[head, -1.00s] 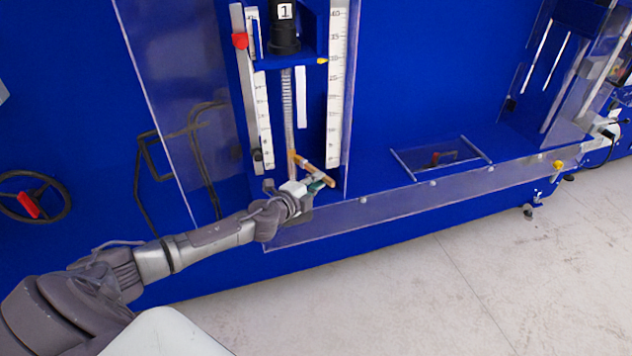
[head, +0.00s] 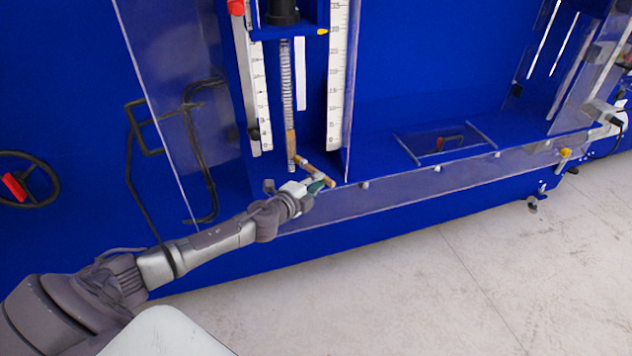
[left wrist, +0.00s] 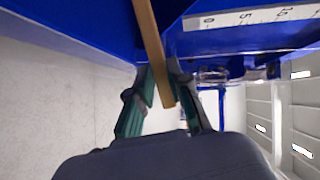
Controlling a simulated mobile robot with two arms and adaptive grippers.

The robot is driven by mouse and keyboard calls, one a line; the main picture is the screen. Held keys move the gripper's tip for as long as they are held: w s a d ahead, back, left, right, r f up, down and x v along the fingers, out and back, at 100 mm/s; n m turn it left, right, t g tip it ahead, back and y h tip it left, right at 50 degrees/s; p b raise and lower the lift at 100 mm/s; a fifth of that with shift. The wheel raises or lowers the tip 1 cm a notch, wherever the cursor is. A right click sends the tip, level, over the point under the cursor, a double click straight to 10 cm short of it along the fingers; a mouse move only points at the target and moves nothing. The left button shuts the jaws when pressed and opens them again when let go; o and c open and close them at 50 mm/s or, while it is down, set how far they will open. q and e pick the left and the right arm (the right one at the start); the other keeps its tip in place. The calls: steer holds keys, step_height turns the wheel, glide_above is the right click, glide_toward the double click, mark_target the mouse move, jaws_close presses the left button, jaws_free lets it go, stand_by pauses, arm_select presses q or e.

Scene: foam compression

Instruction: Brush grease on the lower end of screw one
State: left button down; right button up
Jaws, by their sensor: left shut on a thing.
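Screw one (head: 286,85) hangs upright between two white scales in the blue machine in the head view. Its lower part shows an amber-brown stretch, with a paler tip below it; I cannot tell whether the amber is grease or part of the brush. The wooden brush (head: 318,171) slants beside the lower end, its upper left end at or very near the screw. My left gripper (head: 316,185) is shut on the brush handle. In the left wrist view the handle (left wrist: 150,40) runs between the green fingers (left wrist: 162,78); the bristles are out of sight. My right gripper is not in view.
A clear panel (head: 400,195) runs along the machine's front edge. Black bent bars (head: 190,130) and a handwheel (head: 22,180) are at left. The pale floor (head: 450,270) is open.

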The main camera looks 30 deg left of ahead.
arm_select(q)
step_height(320, 180, up, 11)
steer(key=p, duration=1.1)
step_height(320, 180, down, 11)
steer(key=b, duration=0.9)
steer(key=shift+s+a+b, duration=0.25)
steer(key=shift+s+b, duration=0.1)
stand_by(0.6)
steer(key=s+d+p, duration=0.1)
steer(key=s+d, duration=0.3)
steer(key=shift+d, duration=0.35)
steer(key=shift+f, duration=0.1)
stand_by(0.4)
